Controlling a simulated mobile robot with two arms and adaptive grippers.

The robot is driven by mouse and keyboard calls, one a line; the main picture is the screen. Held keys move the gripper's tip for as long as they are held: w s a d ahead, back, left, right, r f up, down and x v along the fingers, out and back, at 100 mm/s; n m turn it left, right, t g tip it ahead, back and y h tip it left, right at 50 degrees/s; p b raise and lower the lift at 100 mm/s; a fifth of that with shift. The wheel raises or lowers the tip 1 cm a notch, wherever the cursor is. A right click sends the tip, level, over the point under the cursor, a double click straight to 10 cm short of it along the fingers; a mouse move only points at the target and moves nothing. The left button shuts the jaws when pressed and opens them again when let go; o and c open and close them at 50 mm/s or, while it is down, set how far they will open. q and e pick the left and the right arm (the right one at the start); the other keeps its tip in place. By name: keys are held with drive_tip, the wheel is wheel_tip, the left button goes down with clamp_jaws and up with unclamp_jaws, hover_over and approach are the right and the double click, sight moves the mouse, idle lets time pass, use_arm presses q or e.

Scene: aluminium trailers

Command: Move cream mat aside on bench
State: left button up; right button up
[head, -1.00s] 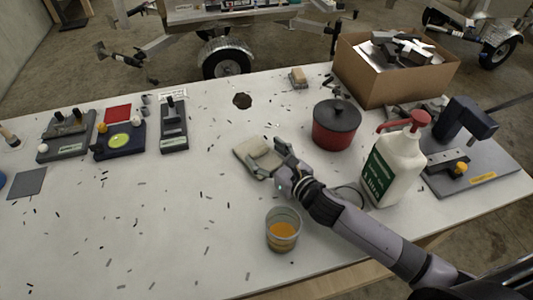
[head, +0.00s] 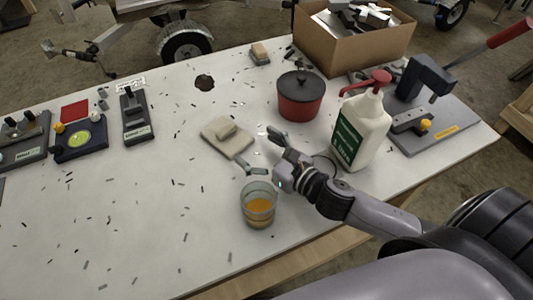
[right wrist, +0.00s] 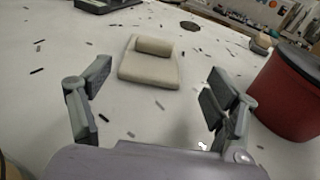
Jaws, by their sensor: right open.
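The cream mat (head: 238,147) lies flat on the white bench (head: 130,215), near the middle, with a small cream roll or block (head: 225,130) on it. In the right wrist view the mat (right wrist: 149,70) lies beyond the fingertips, with the roll (right wrist: 154,46) along its far edge. My right gripper (head: 262,152) is open and empty, on the near right side of the mat and apart from it. It also shows open in the right wrist view (right wrist: 150,100). My left gripper is not in view.
A glass of orange liquid (head: 258,208) stands close to my right gripper. A red pot (head: 301,100), a white pump bottle (head: 362,135) and a cardboard box (head: 345,52) stand to the right. Small dark bits are scattered over the bench. The left front is otherwise clear.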

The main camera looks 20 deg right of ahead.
drive_tip(key=shift+v, duration=1.6)
